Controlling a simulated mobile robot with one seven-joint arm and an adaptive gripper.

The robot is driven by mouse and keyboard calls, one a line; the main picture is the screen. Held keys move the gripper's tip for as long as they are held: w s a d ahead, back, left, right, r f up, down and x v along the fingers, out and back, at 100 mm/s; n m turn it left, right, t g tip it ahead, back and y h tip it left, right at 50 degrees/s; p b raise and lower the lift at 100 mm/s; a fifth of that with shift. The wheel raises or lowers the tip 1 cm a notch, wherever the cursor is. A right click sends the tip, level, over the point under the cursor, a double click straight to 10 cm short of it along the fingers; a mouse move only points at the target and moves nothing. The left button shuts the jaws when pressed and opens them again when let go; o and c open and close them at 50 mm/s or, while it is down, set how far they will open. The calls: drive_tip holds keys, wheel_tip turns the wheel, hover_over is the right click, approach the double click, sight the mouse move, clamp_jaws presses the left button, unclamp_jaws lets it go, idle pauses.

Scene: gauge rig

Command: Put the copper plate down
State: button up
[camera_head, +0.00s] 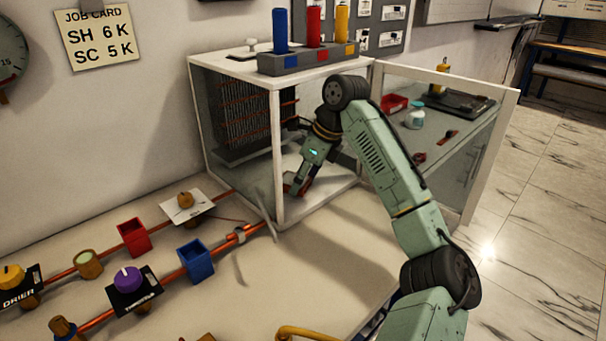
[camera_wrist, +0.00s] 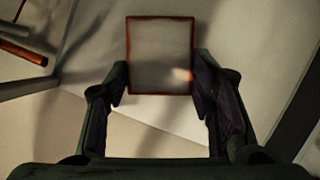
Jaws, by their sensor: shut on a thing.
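My gripper (camera_head: 300,184) reaches down inside the white-framed glass case. In the wrist view its two fingers (camera_wrist: 160,78) are shut on the copper plate (camera_wrist: 160,50), a square with a copper-coloured rim and a greyish face. The fingers hold it at its left and right edges. In the head view only a small reddish bit of the plate shows by the fingertips, near the case floor (camera_head: 318,202). I cannot tell whether the plate touches the floor.
The case's front-left post (camera_head: 277,160) stands close to my gripper. A dark finned coil (camera_head: 242,115) is at the case's back. The glass door (camera_head: 487,150) stands open at right. Copper pipes (camera_head: 215,255) and blue (camera_head: 196,262) and red (camera_head: 133,237) boxes are at left.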

drive_tip(key=shift+d, duration=0.1)
drive_tip(key=o, duration=1.5)
drive_tip(key=shift+f, duration=0.15)
drive_tip(key=shift+o, duration=0.2)
drive_tip(key=b+v, duration=0.1)
drive_tip(key=v, duration=0.7)
